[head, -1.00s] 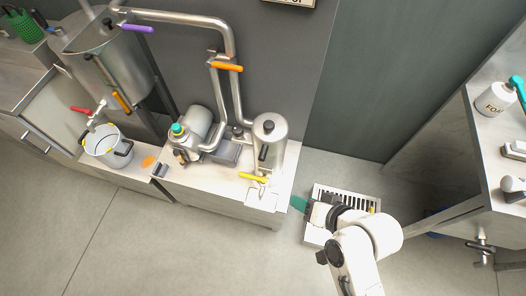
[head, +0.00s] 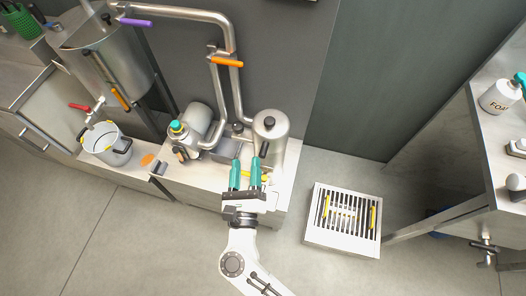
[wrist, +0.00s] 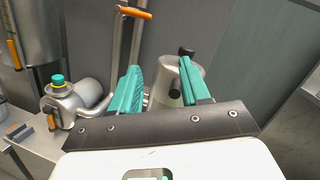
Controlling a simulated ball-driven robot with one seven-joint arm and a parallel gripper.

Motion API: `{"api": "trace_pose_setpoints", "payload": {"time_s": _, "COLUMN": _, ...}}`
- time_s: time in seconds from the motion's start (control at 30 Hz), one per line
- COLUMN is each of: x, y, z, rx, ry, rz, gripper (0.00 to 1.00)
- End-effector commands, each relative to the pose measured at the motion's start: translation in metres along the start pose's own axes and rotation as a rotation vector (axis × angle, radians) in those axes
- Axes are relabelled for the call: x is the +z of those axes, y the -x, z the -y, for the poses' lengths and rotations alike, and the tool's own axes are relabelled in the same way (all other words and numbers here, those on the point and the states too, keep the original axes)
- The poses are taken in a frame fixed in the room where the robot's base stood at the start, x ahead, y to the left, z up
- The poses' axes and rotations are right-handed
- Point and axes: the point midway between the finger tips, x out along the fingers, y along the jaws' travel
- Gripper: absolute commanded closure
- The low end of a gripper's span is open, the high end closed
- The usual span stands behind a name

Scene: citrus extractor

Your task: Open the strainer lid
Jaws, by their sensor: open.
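The strainer appears to be the upright steel canister (head: 270,128) at the right end of the low bench, with a domed top and a black handle (head: 265,149) on its front. In the wrist view the canister (wrist: 166,78) stands between and beyond my fingers, with a black knob (wrist: 186,51) at its top. The top looks closed. My gripper (head: 245,162) has two teal fingers, spread apart and empty, in front of and a little left of the canister. It also shows in the wrist view (wrist: 160,68). Whether a finger touches the canister is unclear. A yellow handle (head: 262,177) is partly hidden behind the fingers.
A pump with a teal cap (head: 177,127) and steel pipes (head: 232,100) stand left of the canister. An orange valve handle (head: 227,62) is above. A floor grate (head: 342,243) lies right of the bench. The front floor is clear.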

Motion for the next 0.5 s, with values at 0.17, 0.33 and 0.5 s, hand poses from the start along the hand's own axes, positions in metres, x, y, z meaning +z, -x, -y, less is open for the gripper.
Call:
{"api": "trace_pose_setpoints", "payload": {"time_s": 0.17, "x": -0.030, "y": 0.025, "z": -0.005, "rx": -0.123, "ry": -0.158, "rz": -0.152, "gripper": 0.54}}
{"api": "trace_pose_setpoints", "payload": {"time_s": 0.33, "x": -0.042, "y": 0.036, "z": -0.004, "rx": -0.181, "ry": -0.208, "rz": -0.214, "gripper": 0.54}}
{"api": "trace_pose_setpoints", "payload": {"time_s": 0.5, "x": -0.045, "y": 0.023, "z": -0.001, "rx": -0.189, "ry": -0.213, "rz": -0.219, "gripper": 0.54}}
